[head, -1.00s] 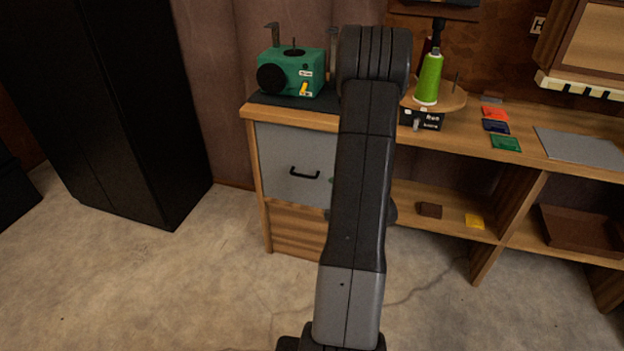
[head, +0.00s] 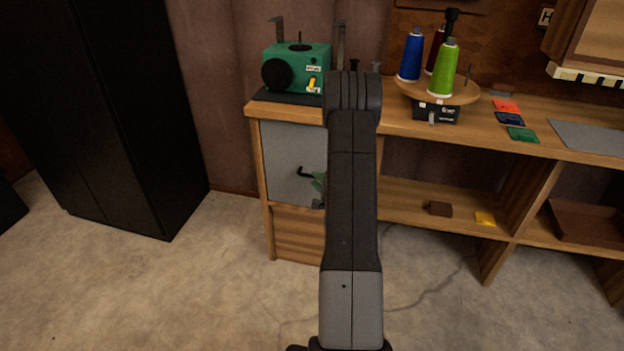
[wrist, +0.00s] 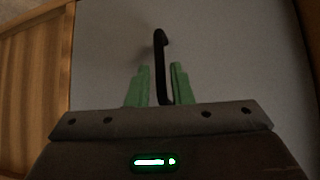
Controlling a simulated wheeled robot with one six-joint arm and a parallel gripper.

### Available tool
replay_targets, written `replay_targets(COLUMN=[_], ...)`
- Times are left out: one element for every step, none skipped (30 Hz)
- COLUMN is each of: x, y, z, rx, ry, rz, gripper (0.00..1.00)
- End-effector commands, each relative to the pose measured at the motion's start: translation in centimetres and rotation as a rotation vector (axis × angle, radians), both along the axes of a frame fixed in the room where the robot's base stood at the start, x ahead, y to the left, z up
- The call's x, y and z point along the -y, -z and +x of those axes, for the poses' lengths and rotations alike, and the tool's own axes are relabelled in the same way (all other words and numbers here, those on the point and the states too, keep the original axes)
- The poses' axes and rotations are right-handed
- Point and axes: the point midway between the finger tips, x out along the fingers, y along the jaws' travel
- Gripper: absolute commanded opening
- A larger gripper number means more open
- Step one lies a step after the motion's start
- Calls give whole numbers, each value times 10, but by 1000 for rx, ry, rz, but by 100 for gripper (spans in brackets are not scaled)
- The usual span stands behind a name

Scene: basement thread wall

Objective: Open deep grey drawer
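The deep grey drawer (head: 283,166) is set in the wooden bench below the green machine, and its front looks flush with the frame. Its black bar handle (head: 303,172) is partly hidden by my arm in the head view. In the wrist view the handle (wrist: 160,60) stands out from the grey drawer front (wrist: 225,50). My gripper (wrist: 160,85) has its two green fingers on either side of the handle's near part, with a small gap visible, so it looks open around it. In the head view my gripper (head: 318,186) is mostly hidden behind my arm.
A wooden panel (head: 298,235) lies below the drawer. The green machine (head: 297,68) and a thread stand (head: 440,92) with several spools are on the benchtop. Open shelves are to the right. A black cabinet (head: 110,110) stands left. The floor in front is clear.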

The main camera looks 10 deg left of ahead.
Motion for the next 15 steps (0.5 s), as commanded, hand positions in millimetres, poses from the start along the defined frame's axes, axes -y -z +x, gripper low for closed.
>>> replay_targets(x=[-7,-10,-13,-16,-18,-20,-22,-23,-24,-24,-25,-25,-25,-25,-25], y=[3,3,4,5,5,5,6,6,6,6,6,6,6,6,6], z=[6,10,13,16,18,21,22,24,25,26,26,26,26,26,26], rx=[3,2,1,1,1,0,0,0,-1,-1,-1,-1,-1,-1,-1], ry=[-2,-1,0,-1,-1,0,0,1,1,1,1,1,1,1,1], rz=[0,1,0,0,1,0,0,0,-1,-1,-1,-1,-1,-1,-1], gripper=[20,20,20,20,20,20,20,20,20,20,20,20,20,20,20])
